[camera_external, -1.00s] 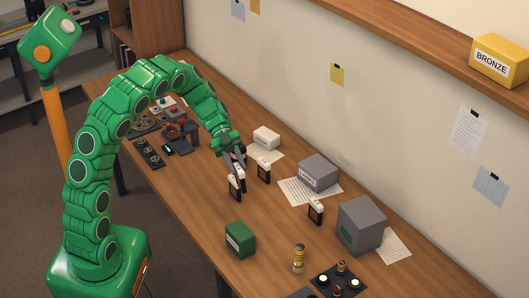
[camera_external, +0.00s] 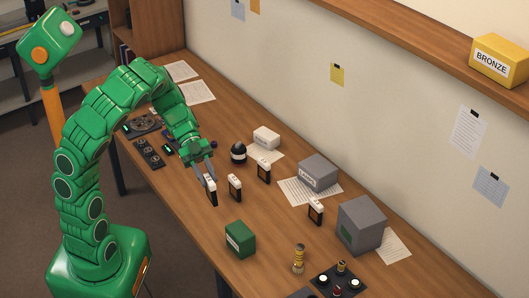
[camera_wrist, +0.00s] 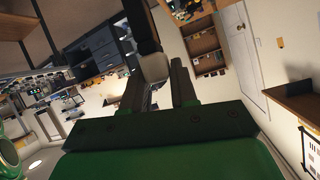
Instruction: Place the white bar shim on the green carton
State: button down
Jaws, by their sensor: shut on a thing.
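My gripper (camera_external: 208,173) is shut on a dark, flat, upright piece with a white top (camera_external: 212,190). In the wrist view my gripper (camera_wrist: 157,88) has its two fingers around the piece's white end (camera_wrist: 155,67), with the dark part beyond it. I cannot tell whether its lower end touches the table. No separate white bar shim can be made out.
Similar white-topped dark pieces stand close by (camera_external: 235,187), behind (camera_external: 264,170) and further right (camera_external: 316,211). A black-and-white rounded object (camera_external: 238,153) stands behind. Grey boxes (camera_external: 318,172) (camera_external: 361,225) and a brass-coloured cylinder (camera_external: 299,259) are right. Bare table surrounds the carton.

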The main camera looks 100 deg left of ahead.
jog(key=s+d+r+n+t+y, duration=0.1)
jog(key=s+d+r+n, duration=0.1)
jog(key=s+d, duration=0.35)
jog(key=shift+w+a+f, duration=0.8)
jog(key=shift+w+f, duration=1.3)
jog(key=shift+w, duration=0.25)
jog(key=shift+w+a+f, duration=0.8)
jog(key=shift+w+f, duration=1.3)
jog(key=shift+w, duration=0.3)
jog(key=shift+w+a+f, duration=0.8)
jog(key=shift+w+f, duration=1.3)
jog(key=shift+w, duration=0.25)
jog(key=c, duration=0.9)
grip_release()
jog(key=shift+f, duration=0.1)
jog(key=shift+v, duration=6.05)
